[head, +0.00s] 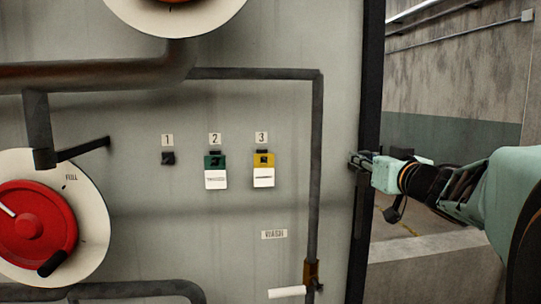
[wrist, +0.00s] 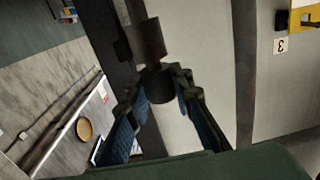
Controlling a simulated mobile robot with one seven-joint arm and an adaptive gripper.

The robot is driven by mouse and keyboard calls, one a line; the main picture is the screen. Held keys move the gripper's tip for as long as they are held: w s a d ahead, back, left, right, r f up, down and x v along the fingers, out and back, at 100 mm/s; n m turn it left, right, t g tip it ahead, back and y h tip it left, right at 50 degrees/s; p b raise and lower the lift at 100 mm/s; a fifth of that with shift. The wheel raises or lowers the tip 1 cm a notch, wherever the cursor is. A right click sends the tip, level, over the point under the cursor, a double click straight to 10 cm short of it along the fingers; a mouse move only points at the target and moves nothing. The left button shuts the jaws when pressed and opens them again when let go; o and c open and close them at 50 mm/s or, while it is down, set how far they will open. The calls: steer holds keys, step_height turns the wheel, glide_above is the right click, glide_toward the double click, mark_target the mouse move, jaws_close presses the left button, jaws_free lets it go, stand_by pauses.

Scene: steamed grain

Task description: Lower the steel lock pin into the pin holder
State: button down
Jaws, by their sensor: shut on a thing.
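My gripper (head: 361,160) is at the right edge of the grey panel, in front of the dark upright post. In the wrist view my gripper (wrist: 158,72) has its two blue-padded fingers closed in around a dark round-ended piece (wrist: 159,90), which looks like the steel lock pin. A brownish-grey block or cylinder (wrist: 149,38) shows just beyond the fingertips, beside the dark post. I cannot tell whether it is part of the pin or the pin holder, or whether the two touch. In the head view the pin and holder are too small to make out.
The panel (head: 225,115) carries pipes, a red valve wheel (head: 32,228) and numbered hooks. A green tag (head: 215,163) and a yellow tag (head: 263,161) hang under 2 and 3. The dark post (head: 369,90) stands close by my gripper. Open room lies right of it.

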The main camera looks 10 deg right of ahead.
steer(key=c, duration=1.7)
jaws_free()
steer(key=shift+c, duration=0.2)
steer(key=shift+o, duration=0.6)
step_height(320, 180, up, 17)
steer(key=p, duration=1)
steer(key=shift+p, duration=0.4)
steer(key=shift+r+b, duration=0.1)
steer(key=shift+b, duration=0.4)
